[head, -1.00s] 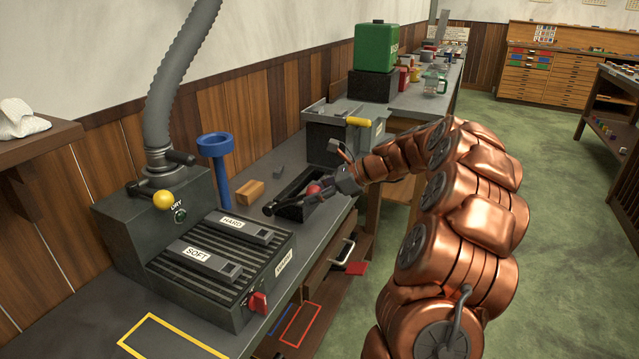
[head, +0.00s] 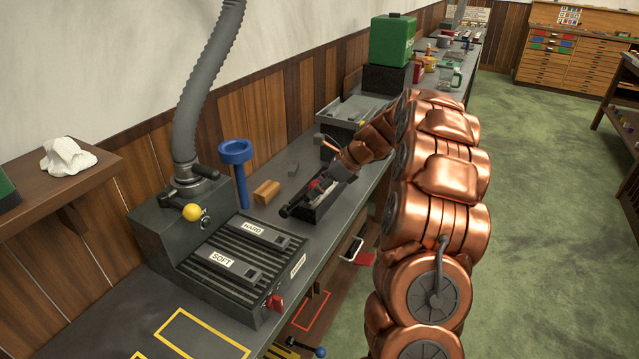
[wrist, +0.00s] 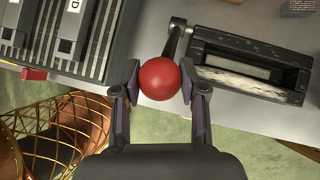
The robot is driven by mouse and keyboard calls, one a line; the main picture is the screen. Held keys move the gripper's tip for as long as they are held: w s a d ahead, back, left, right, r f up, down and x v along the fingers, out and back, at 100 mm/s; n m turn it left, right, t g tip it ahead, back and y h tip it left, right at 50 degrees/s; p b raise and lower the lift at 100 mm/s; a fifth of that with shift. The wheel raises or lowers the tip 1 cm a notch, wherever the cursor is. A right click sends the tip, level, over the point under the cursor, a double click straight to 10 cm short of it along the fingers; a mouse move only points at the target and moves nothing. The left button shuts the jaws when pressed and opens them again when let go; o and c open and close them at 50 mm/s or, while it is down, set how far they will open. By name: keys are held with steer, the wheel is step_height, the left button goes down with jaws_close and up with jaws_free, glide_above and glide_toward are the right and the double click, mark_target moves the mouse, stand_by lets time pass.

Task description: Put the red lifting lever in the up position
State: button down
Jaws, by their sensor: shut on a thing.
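The red ball knob (wrist: 159,79) of the lifting lever sits between my two fingertips in the wrist view. My gripper (wrist: 157,86) is shut on it, one pad on each side. A dark lever arm (wrist: 175,40) runs from the knob up beside a black open-topped mechanism (wrist: 250,65) with a pale inside. In the head view my gripper (head: 328,172) reaches over the black mechanism (head: 318,212) on the bench. The knob is small and partly covered there, so the lever's exact angle is hard to tell.
Left of the mechanism stand a ribbed unit marked SOFT and HARD (head: 232,262) with a red knob (head: 274,302), a blue post (head: 238,170) and a wooden block (head: 267,191). A grey box (head: 345,110) stands behind. The green floor (head: 535,200) right of the bench is clear.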

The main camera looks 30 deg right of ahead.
steer(key=shift+w+r, duration=0.15)
steer(key=shift+r, duration=0.05)
stand_by(0.3)
steer(key=c, duration=1)
jaws_free()
steer(key=o, duration=0.4)
steer(key=shift+f, duration=0.1)
steer(key=shift+c, duration=0.2)
steer(key=v, duration=1.2)
steer(key=shift+a, duration=0.15)
